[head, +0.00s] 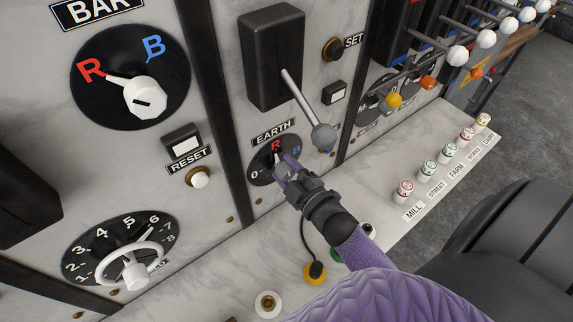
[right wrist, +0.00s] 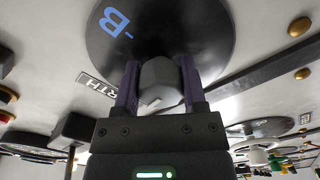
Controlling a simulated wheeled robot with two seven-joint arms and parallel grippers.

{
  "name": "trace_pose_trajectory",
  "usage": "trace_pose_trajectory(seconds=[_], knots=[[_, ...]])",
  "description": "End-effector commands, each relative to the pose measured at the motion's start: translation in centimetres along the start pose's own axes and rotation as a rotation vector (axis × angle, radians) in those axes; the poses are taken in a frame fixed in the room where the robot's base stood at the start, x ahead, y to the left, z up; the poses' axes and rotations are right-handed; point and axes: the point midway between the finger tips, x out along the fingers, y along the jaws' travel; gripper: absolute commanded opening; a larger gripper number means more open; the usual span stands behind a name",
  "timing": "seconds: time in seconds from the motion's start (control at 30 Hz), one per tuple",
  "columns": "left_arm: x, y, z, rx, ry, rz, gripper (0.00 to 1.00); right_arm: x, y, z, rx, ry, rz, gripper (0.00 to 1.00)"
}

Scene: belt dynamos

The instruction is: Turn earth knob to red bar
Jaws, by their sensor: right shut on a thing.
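The earth dial (head: 260,175) is a small black disc under the EARTH label (head: 272,132), marked 0 at left, red R at top and blue B at right. My right gripper (head: 282,168) is at this dial, shut on the earth knob. In the right wrist view the grey round knob (right wrist: 160,75) sits between the two purple fingers, with a white pointer line on its near side. In the head view the fingers mostly hide the knob, so its exact pointing is hard to tell. My left gripper is not in view.
A lever with a grey ball (head: 323,137) stands out just above my right gripper. The BAR knob (head: 146,101) points to the red R. A numbered dial with a white handwheel (head: 130,268) is lower left. Several labelled fuses (head: 404,190) line the ledge at right.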

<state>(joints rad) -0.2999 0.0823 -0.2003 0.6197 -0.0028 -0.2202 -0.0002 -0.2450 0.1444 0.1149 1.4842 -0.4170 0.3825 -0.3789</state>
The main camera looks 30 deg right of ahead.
Motion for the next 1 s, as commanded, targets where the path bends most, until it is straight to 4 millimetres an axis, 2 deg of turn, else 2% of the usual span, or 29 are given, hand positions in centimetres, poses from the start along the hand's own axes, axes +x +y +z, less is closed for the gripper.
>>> trace_pose_trajectory(seconds=[0.33,0.9,0.93,1.0], knots=[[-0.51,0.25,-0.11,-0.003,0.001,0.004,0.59,-0.05,-0.12,0.05,0.13,-0.002,-0.003,0.0],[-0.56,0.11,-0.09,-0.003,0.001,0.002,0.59,-0.06,-0.18,0.07,0.154,-0.003,-0.003,0.0],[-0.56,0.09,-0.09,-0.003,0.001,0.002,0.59,-0.06,-0.18,0.07,0.154,-0.003,-0.003,0.6],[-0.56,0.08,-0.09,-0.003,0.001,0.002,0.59,-0.05,-0.17,0.06,0.154,-0.002,-0.003,0.75]])
